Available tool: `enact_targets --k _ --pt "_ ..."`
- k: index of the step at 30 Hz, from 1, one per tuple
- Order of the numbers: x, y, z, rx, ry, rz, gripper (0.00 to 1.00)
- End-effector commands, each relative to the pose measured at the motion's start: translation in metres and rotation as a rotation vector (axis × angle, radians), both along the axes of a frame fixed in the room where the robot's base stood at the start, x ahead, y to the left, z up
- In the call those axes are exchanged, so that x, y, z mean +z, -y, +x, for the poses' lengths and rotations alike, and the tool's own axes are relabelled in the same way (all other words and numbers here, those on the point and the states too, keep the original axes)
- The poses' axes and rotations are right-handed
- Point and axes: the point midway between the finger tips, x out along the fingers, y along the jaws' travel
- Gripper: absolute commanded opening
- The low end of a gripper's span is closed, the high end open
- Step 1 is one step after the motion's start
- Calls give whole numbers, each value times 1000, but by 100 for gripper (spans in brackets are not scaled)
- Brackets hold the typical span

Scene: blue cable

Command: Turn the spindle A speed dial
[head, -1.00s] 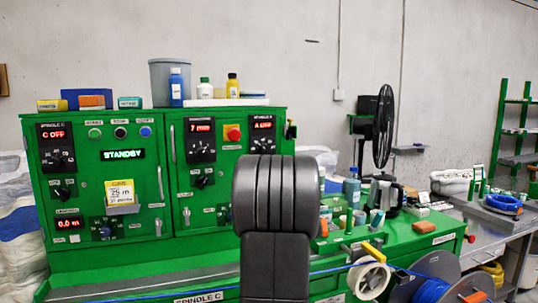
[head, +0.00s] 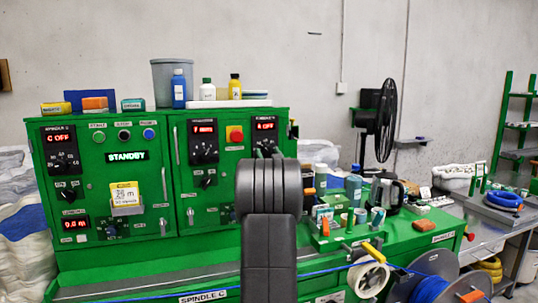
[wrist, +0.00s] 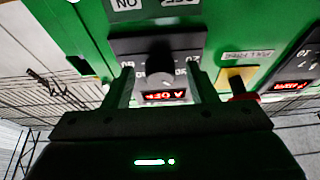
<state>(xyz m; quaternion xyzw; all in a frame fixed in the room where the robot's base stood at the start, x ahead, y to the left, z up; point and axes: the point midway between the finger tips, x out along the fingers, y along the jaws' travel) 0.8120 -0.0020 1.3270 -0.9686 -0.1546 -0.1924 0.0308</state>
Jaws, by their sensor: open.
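The spindle A dial (wrist: 160,62) is a dark round knob on a black panel, seen upside down in the wrist view. Its red display (wrist: 164,96) reads A OFF. My gripper (wrist: 161,80) is open, with one finger on each side of the knob; I cannot tell whether either touches it.
A red stop button on a yellow plate (head: 235,134) and a second black dial panel (head: 203,141) are just left of the spindle A panel. Bottles and a grey bin (head: 172,75) stand on the cabinet.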

Motion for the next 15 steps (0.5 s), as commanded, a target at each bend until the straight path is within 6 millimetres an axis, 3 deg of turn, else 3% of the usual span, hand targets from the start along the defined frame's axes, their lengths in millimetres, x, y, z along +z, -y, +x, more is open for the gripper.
enact_targets --k 2,6,9,15 --pt "0 0 0 0 0 0 50" --pt "0 0 0 0 0 0 22" --pt "0 0 0 0 0 0 7" --pt "-1 1 0 -1 5 -11 7"
